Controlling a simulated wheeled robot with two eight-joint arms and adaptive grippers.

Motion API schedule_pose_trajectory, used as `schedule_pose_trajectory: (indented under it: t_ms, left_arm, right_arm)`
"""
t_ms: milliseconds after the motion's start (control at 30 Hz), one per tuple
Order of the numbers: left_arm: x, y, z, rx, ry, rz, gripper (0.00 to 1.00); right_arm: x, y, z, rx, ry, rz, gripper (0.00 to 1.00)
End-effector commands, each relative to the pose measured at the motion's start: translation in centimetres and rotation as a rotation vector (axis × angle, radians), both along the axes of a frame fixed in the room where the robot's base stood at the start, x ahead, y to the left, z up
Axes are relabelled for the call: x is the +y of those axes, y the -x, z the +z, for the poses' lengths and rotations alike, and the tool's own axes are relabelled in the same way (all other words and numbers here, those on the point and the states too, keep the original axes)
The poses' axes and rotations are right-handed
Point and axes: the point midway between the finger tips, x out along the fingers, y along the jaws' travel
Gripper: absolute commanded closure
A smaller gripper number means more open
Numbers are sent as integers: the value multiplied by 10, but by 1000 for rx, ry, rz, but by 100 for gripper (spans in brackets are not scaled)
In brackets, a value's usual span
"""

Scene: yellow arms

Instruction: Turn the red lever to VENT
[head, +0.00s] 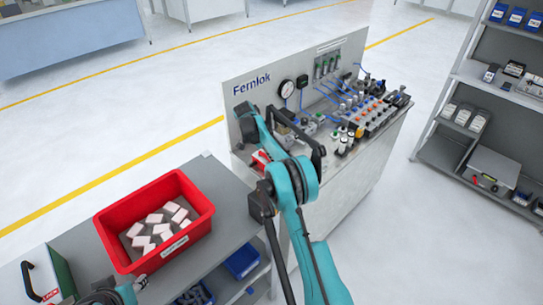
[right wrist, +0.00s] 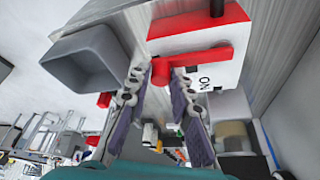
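In the right wrist view, a red lever (right wrist: 203,57) sits on a white box with a red top (right wrist: 200,33). The word ON is printed on the box near the lever. My right gripper (right wrist: 161,70) is open, its two fingers on either side of the lever's rounded end; I cannot tell whether they touch it. No VENT mark is readable. In the head view my teal right arm reaches the Fernlok bench and hides most of the lever area. Only a small part of my left arm shows at the bottom left, and its finger state is unclear.
A grey bin (right wrist: 85,62) is beside the lever box in the right wrist view. The Fernlok panel (head: 240,105) carries a gauge (head: 287,89), blue tubes and several fittings. A red crate (head: 108,238) of pale blocks stands on the left table. Shelves (head: 440,150) stand right.

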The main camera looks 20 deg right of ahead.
Motion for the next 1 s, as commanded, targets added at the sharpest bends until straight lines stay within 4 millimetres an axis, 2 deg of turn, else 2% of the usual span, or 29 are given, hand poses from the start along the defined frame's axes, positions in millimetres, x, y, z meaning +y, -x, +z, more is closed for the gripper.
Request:
schedule_pose_trajectory:
  t_ms: [67, 333, 467, 567, 800, 1000]
  left_arm:
    - [0, 0, 0, 0, 0, 0, 60]
    - [0, 0, 0, 0, 0, 0, 60]
    - [0, 0, 0, 0, 0, 0, 60]
    - [0, 0, 0, 0, 0, 0, 60]
    - [0, 0, 0, 0, 0, 0, 60]
    - [0, 0, 0, 0, 0, 0, 60]
  right_arm:
    - [1, 0, 0, 0, 0, 1, 60]
    - [0, 0, 0, 0, 1, 1, 60]
    - [3, -1, 8, 0, 1, 2, 60]
    - [9, -2, 23, 0, 1, 3, 60]
    - [30, -5, 72, -1, 1, 4, 60]
    - [43, -6, 101, 0, 1, 2, 60]
